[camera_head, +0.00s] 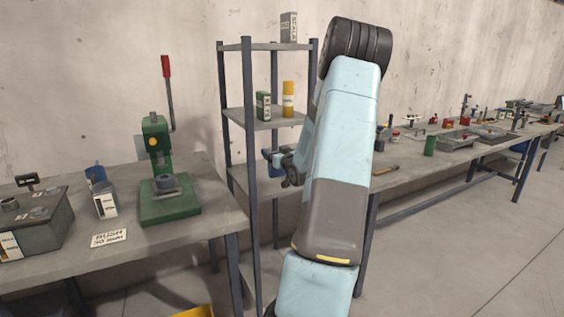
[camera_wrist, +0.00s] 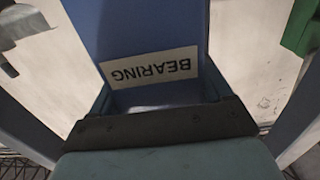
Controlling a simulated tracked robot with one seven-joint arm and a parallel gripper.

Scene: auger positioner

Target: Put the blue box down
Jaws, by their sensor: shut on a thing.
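The blue box (camera_head: 276,171) is at the lower shelf level of the rack in the head view, partly covered by my gripper (camera_head: 279,157). My gripper is shut on it. In the wrist view the blue box (camera_wrist: 140,35) fills the upper middle, close to the camera. Its white label reads BEARING upside down. My arm hides the right side of the rack in the head view. I cannot tell whether the box's bottom touches the shelf.
Rack posts (camera_head: 250,190) flank the shelves. A bench with a green press (camera_head: 163,170) stands left; another bench (camera_head: 440,160) runs right.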

